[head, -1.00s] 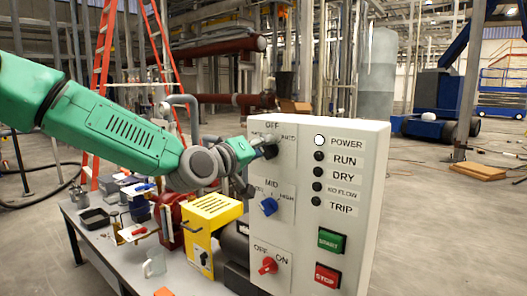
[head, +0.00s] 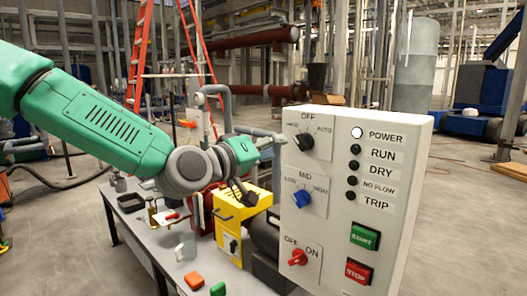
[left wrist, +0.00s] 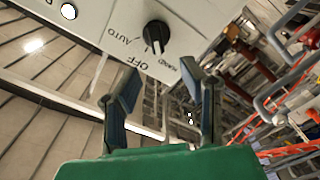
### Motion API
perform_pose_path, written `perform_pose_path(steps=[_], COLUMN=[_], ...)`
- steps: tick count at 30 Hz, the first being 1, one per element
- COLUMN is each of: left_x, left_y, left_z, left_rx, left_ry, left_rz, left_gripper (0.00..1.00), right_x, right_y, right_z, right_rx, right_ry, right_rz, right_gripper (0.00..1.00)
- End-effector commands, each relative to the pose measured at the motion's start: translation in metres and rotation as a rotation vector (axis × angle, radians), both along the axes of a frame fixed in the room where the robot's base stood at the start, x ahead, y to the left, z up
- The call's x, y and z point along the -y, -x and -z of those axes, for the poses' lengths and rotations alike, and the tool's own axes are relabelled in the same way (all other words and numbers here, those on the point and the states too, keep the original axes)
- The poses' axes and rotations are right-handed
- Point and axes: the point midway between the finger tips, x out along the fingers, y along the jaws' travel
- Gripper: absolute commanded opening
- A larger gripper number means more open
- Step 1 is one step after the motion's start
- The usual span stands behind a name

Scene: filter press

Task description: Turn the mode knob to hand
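The mode knob (head: 305,141) is the black top knob on the white control panel (head: 400,135), below OFF, with AUTO on its right and a partly hidden label on its left. In the left wrist view the knob (left wrist: 157,34) is beyond the fingertips, with AUTO, OFF and HAND around it. Its white mark is on the OFF/HAND side; I cannot tell exactly which label it meets. My left gripper (head: 273,140) is just left of the knob. In the wrist view my left gripper (left wrist: 165,90) is open and empty, apart from the knob. My right gripper is not in view.
Below are a blue MID knob (head: 304,198) and a red OFF/ON knob (head: 297,258). A green START button (head: 365,237) and red STOP button (head: 358,272) are at the right. A yellow box (head: 230,220) stands on the grey table (head: 150,235) beneath my arm.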

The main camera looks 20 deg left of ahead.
Motion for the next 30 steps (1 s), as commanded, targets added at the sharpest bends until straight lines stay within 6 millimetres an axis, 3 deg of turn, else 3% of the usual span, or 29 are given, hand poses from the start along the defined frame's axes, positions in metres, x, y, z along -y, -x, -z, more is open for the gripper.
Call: perform_pose_path(steps=[7,24,27,29,30], left_x=[-0.011,-0.012,-0.009,-0.005,-0.002], left_y=[0.027,0.030,0.031,0.032,0.033], left_z=[0.000,0.003,0.024,0.050,0.074], left_rx=[0.001,-0.004,-0.036,-0.080,-0.117], left_ry=[0.000,-0.001,-0.021,-0.047,-0.070], left_rz=[0.000,0.000,0.004,0.008,0.012], left_gripper=[0.36,0.36,0.36,0.36,0.36], right_x=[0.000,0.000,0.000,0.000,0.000], right_y=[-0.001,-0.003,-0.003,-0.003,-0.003], right_z=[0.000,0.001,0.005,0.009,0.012], right_rx=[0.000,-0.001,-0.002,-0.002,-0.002], right_ry=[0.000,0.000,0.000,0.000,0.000], right_rz=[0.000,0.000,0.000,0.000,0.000], right_gripper=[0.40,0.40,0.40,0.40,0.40])
